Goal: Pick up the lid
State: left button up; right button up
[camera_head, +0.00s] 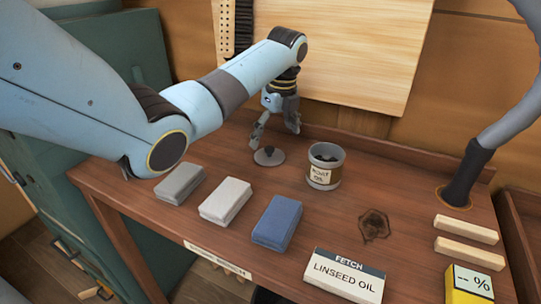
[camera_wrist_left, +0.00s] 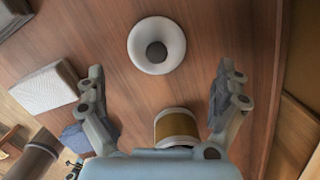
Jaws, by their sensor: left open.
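The lid (camera_head: 269,157) is a small grey disc with a dark knob, lying flat on the wooden bench. In the left wrist view the lid (camera_wrist_left: 157,46) shows whole, ahead of and between the fingers. My left gripper (camera_head: 272,140) is open and empty, above the lid and apart from it; in the left wrist view its fingers (camera_wrist_left: 160,92) are spread wide. An open grey tin labelled "BOAT OIL" (camera_head: 322,176) stands to the right of the lid. My right gripper does not show.
Grey (camera_head: 180,184), white (camera_head: 226,200) and blue (camera_head: 277,222) blocks lie along the front. A "FETCH LINSEED OIL" sign (camera_head: 344,274) stands front right. A dark stain (camera_head: 374,225), two pale wood strips (camera_head: 466,229) and a lamp base (camera_head: 463,176) are to the right.

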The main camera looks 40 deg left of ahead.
aim_at(268, 149)
pick_arm(q)
jog(key=f, duration=0.2)
jog(key=a+f, duration=0.1)
jog(key=f, duration=0.1)
jog(key=shift+s+a+f, duration=0.15)
jog(key=shift+s+f, duration=0.05)
jog(key=shift+f, duration=0.35)
jog(key=shift+c, duration=0.5)
jog(key=c, duration=0.5)
jog(key=shift+s, duration=0.2)
jog(key=c, duration=1.3)
jog(key=shift+c, duration=0.8)
jog(key=shift+s, duration=0.1)
grip_shut()
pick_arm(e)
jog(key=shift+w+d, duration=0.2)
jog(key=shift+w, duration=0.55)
